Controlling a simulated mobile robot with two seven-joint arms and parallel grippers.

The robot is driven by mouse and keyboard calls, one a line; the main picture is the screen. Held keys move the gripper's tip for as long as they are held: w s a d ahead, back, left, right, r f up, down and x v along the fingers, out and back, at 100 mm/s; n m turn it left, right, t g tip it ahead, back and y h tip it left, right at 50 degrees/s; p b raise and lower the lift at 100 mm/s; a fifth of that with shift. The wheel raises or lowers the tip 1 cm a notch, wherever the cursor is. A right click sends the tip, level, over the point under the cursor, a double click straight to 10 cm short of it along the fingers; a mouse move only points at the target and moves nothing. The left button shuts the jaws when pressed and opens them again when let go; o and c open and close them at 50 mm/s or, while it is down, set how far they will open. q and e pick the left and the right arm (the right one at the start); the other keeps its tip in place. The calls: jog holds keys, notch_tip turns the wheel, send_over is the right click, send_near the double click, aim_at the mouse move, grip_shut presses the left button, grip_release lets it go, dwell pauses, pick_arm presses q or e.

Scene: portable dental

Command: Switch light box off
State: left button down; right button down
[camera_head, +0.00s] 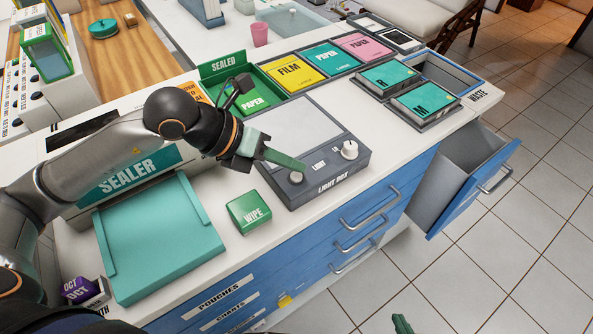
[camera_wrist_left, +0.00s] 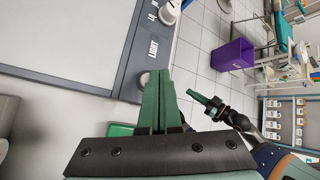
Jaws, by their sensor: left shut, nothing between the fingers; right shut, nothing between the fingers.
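The light box (camera_head: 362,166) is a dark grey unit on the white counter with a pale, flat panel (camera_head: 305,127). Its front edge has a small grey knob (camera_head: 296,178) by the word LIGHT and a larger white knob (camera_head: 349,150). I cannot tell whether the panel is lit. My left gripper (camera_head: 300,166) is shut and empty, its green fingertips right at the small knob and partly over it. In the left wrist view the tips lie beside the small knob (camera_wrist_left: 144,80); contact is unclear. My right gripper (camera_head: 402,323) is shut and empty, low in front of the drawers.
A green WIPE box (camera_head: 249,211) and the teal sealer (camera_head: 160,240) lie left of the light box. Film and paper trays stand behind it. A blue drawer (camera_head: 470,185) hangs open at the right. The floor in front is clear.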

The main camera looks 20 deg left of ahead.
pick_arm(q)
notch_tip(320, 180, up, 6)
jog(key=p, duration=0.3)
jog(key=shift+f, duration=0.2)
